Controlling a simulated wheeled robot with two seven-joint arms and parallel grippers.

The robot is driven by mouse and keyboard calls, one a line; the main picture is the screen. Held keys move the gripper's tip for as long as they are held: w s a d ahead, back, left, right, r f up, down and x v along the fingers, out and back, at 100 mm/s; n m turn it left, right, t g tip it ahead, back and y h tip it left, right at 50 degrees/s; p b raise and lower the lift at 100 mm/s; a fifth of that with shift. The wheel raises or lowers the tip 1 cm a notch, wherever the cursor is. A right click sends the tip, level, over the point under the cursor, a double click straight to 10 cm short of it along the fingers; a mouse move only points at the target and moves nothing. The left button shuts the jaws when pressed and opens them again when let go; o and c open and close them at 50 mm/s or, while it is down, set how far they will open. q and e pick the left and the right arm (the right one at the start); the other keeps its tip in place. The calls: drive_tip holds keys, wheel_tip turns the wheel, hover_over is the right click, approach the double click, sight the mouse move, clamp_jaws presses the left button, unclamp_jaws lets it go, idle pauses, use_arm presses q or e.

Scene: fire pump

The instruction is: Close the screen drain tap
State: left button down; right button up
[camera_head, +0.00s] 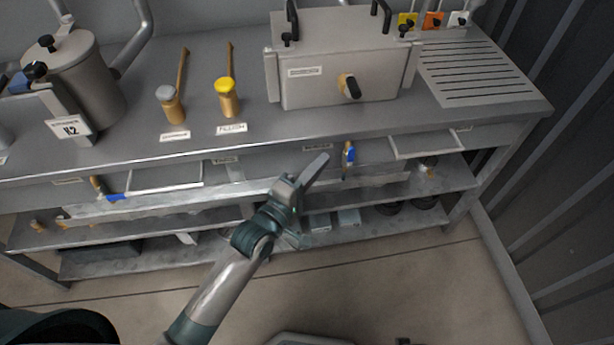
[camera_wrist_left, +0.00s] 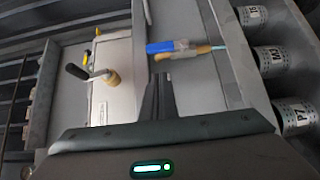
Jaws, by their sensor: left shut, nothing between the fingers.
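A small brass tap with a blue handle (camera_head: 349,155) hangs under the front edge of the bench, below the grey box. It also shows in the left wrist view (camera_wrist_left: 168,46), where the blue handle lies roughly in line with the brass pipe. My left gripper (camera_head: 321,162) is shut and empty, just left of this tap and apart from it in the head view. In the left wrist view the shut fingers (camera_wrist_left: 157,82) point toward the tap. The label beside the tap is too small to read. My right gripper is not in view.
The grey box (camera_head: 325,90) with a black-handled knob (camera_head: 350,87) stands on the bench. Another blue-handled tap (camera_head: 114,197) is at the left below the bench. A yellow-topped brass valve (camera_head: 226,88) stands on top. Lower shelves (camera_head: 400,181) run beneath; the floor in front is clear.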

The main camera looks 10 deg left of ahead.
sight(350, 158)
use_arm(q)
drive_tip(key=d, duration=0.1)
drive_tip(key=w+d, duration=0.1)
drive_tip(key=d, duration=0.1)
drive_tip(key=shift+w, duration=0.15)
drive_tip(key=shift+w+d, duration=0.15)
drive_tip(key=shift+d, duration=0.3)
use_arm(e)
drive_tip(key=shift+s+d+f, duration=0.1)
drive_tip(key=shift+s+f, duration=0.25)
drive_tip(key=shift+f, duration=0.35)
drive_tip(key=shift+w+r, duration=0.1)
use_arm(q)
drive_tip(key=shift+r+p, duration=0.1)
drive_tip(key=shift+p, duration=0.3)
drive_tip(key=p, duration=0.2)
drive_tip(key=m+p, duration=0.1)
drive_tip(key=p, duration=0.1)
drive_tip(key=shift+w+d+r+g, duration=0.1)
drive_tip(key=shift+d+r+g, duration=0.1)
drive_tip(key=shift+d+g, duration=0.2)
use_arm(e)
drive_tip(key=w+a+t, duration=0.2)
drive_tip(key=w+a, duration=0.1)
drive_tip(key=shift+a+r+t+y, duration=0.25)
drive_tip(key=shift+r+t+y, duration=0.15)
